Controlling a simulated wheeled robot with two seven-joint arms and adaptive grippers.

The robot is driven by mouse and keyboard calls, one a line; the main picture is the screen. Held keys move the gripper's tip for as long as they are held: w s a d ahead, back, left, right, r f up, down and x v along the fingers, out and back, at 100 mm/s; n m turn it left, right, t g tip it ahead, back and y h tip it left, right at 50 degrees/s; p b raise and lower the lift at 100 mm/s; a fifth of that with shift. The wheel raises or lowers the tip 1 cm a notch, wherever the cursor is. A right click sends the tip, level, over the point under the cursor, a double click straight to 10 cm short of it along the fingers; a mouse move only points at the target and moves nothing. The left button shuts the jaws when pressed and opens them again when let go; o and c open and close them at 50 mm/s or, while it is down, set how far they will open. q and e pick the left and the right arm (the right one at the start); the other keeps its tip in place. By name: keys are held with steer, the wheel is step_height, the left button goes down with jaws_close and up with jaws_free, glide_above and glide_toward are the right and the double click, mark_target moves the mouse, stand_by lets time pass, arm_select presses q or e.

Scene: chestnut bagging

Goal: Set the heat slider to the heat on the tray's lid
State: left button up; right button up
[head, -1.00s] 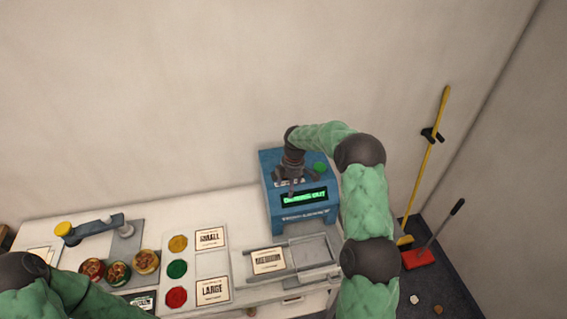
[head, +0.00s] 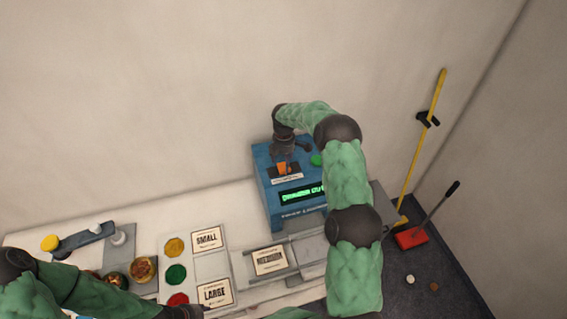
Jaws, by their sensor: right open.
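A blue machine (head: 290,213) stands against the wall, with a green-lit display (head: 301,193) whose words I cannot read surely. An orange piece (head: 283,168), which looks like the heat slider, shows on its top near a small white label (head: 287,179). My right gripper (head: 284,157) points down over the machine's top, open, close behind the orange piece; I cannot tell whether they touch. A card reading MEDIUM (head: 270,261) lies on a grey tray-like piece (head: 242,268) in front of the machine.
A green button (head: 317,160) sits on the machine's top. Cards reading SMALL (head: 207,239) and LARGE (head: 215,293) lie to the left beside yellow, green and red discs. Bowls of chestnuts (head: 143,269) stand further left. A broom (head: 424,140) and red dustpan (head: 411,238) are at the right.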

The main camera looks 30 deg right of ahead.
mark_target(284, 169)
steer(key=shift+s+f, duration=0.15)
steer(key=shift+f, duration=1.15)
steer(key=shift+c, duration=0.3)
